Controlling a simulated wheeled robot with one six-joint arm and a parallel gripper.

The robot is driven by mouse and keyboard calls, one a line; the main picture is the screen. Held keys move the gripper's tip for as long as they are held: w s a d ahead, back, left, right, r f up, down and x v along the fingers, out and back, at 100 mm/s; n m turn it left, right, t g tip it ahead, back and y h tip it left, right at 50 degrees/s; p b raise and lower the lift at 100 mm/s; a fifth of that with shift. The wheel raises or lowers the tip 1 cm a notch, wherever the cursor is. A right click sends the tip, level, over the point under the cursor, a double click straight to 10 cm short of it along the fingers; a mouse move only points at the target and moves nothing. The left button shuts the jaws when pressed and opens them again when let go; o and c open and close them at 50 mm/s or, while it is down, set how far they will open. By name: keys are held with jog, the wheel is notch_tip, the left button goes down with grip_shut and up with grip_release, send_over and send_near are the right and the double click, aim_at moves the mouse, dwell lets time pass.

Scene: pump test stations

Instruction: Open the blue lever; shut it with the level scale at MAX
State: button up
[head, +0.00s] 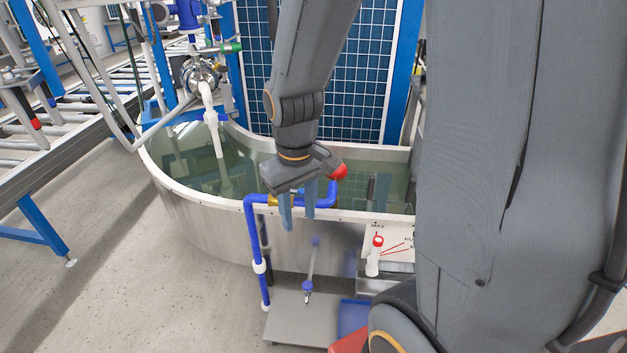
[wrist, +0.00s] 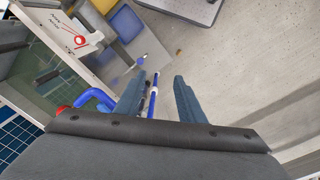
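My gripper (head: 297,222) is open, its two blue-grey fingers pointing down just outside the tank's near rim. Nothing is clearly held between them. A blue pipe (head: 255,228) with a brass fitting (head: 272,200) crosses the rim and runs down the tank's outside. In the wrist view, a blue pipe (wrist: 153,100) shows between the fingers. I cannot clearly make out a blue lever; the gripper may hide it. The white level scale (head: 399,240) has a MAX mark at top and a white tube with a red part (head: 378,241) near it. It also shows in the wrist view (wrist: 66,30).
The oval metal tank (head: 215,215) holds greenish water. A white spout (head: 214,132) hangs over its left part. A red knob (head: 339,172) is beside the gripper. A grey plate (head: 290,318) and blue bin (head: 353,317) lie below.

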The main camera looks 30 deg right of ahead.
jog(key=w+d+n+p, duration=0.3)
jog(key=w+d+n, duration=0.1)
jog(key=w, duration=0.6)
jog(key=n+t+h+p, duration=0.1)
jog(key=n+p, duration=0.3)
jog(key=n, duration=0.1)
send_over(297, 193)
jog(key=s+d, duration=0.1)
jog(key=s, duration=0.1)
notch_tip(297, 193, down, 6)
jog(key=shift+w+d+f+p, duration=0.2)
jog(key=shift+f+p, duration=0.1)
jog(key=shift+f, duration=0.85)
jog(key=shift+w+d+f+p, duration=0.15)
jog(key=shift+f+p, duration=0.15)
jog(key=shift+f, duration=0.85)
jog(key=shift+w+d+f+p, duration=0.2)
jog(key=shift+f+p, duration=0.1)
jog(key=shift+f, duration=0.85)
grip_shut()
